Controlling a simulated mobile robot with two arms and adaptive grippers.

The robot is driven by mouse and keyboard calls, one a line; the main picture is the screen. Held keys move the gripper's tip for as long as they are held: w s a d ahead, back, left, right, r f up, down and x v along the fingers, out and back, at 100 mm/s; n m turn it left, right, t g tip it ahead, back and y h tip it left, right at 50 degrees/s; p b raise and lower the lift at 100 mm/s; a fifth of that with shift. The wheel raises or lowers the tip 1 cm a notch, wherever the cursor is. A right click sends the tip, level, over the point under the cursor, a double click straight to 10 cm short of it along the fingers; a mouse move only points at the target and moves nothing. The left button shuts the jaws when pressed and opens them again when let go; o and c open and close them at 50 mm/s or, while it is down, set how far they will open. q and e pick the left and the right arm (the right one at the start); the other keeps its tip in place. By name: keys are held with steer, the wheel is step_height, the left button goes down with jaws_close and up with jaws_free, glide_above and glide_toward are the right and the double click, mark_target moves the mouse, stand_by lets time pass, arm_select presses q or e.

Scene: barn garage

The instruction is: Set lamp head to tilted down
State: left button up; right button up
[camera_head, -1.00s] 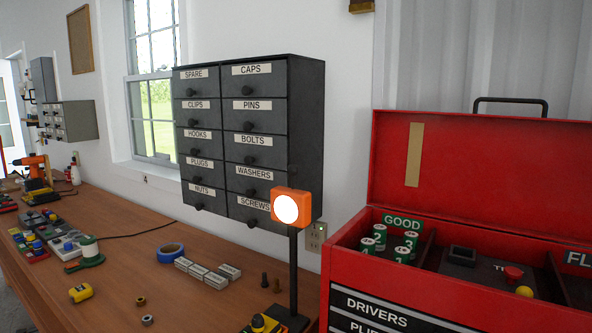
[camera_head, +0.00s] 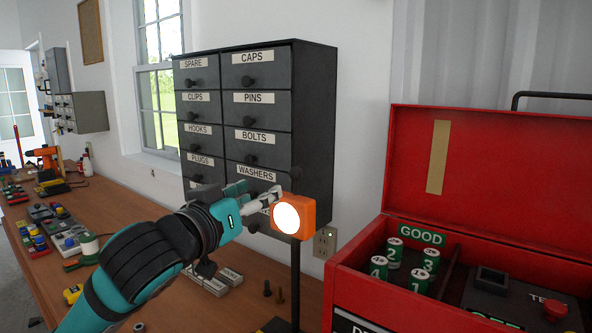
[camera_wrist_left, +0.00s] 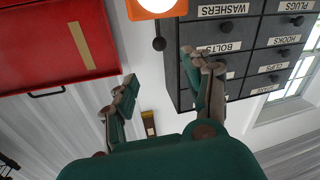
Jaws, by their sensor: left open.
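The lamp head (camera_head: 306,218) is an orange box with a lit round white face (camera_head: 287,217), on a thin dark post (camera_head: 295,279) above the bench. Its face points toward the head camera. My left gripper (camera_head: 270,194) is at the upper left of the lamp head; whether it touches cannot be told. In the left wrist view the lamp head (camera_wrist_left: 136,12) is cut by the top edge, beyond the fingers. There the left gripper (camera_wrist_left: 166,80) is open with nothing between its fingers. The lamp base is mostly out of view. My right gripper is not in view.
A dark drawer cabinet (camera_head: 315,130) hangs on the wall close behind the lamp. An open red toolbox (camera_head: 405,150) with green-labelled batteries (camera_head: 393,252) stands to the right. Small parts and tools lie along the wooden bench (camera_head: 130,203) at left.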

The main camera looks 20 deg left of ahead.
arm_select(q)
steer(key=p, duration=0.1)
glide_toward(292, 175)
steer(key=w+p, duration=0.1)
steer(key=w, duration=0.2)
steer(key=w+d+p, duration=0.1)
steer(key=w, duration=0.3)
steer(key=w+d+p, duration=0.1)
steer(key=w, duration=0.3)
steer(key=shift+w+r, duration=0.1)
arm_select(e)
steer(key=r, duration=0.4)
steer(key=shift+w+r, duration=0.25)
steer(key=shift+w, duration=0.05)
arm_select(q)
steer(key=shift+a, duration=0.1)
steer(key=shift+c, duration=0.4)
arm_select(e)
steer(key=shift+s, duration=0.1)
arm_select(q)
steer(key=c, duration=0.9)
jaws_close()
